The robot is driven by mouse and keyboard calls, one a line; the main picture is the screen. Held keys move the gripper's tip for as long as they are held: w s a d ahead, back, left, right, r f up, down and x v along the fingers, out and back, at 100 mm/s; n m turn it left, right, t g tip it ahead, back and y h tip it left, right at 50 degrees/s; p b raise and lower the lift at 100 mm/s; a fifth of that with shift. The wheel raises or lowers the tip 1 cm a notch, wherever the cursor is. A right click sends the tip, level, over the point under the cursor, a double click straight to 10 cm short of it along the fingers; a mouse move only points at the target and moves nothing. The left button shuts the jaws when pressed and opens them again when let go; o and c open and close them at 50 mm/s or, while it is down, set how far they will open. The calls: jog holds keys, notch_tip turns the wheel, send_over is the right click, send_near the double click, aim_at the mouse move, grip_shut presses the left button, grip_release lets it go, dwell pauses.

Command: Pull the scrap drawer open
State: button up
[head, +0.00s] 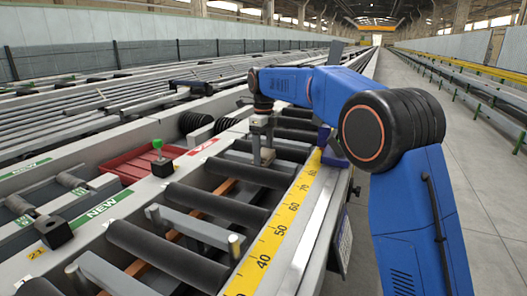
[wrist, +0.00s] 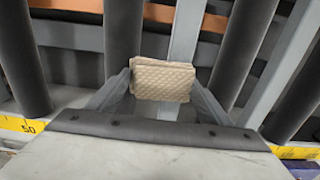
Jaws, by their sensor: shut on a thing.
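My gripper (head: 264,150) is above the dark rollers, left of the yellow scale. In the wrist view its two grey fingers close on a beige, textured block (wrist: 163,80). The block looks layered and sits between the fingertips, above the rollers and a grey bar. In the head view it is too small to make out clearly. I see no part that I can surely name as the scrap drawer or its handle. A red tray (head: 130,165) lies sunk in the table at the left, well apart from my gripper.
The yellow scale (head: 272,238) runs along the table's right edge, with a blue piece (head: 333,152) near its far end. A green-topped knob (head: 158,147) and a black block (head: 52,232) stand at the left. Open floor (head: 478,150) lies on the right.

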aim_at(264, 153)
jog(key=shift+f, duration=0.15)
jog(key=o, duration=1)
jog(key=shift+f, duration=0.15)
dwell(0.6)
jog(key=shift+r, duration=0.4)
notch_tip(264, 153, up, 13)
jog(key=shift+f, duration=0.1)
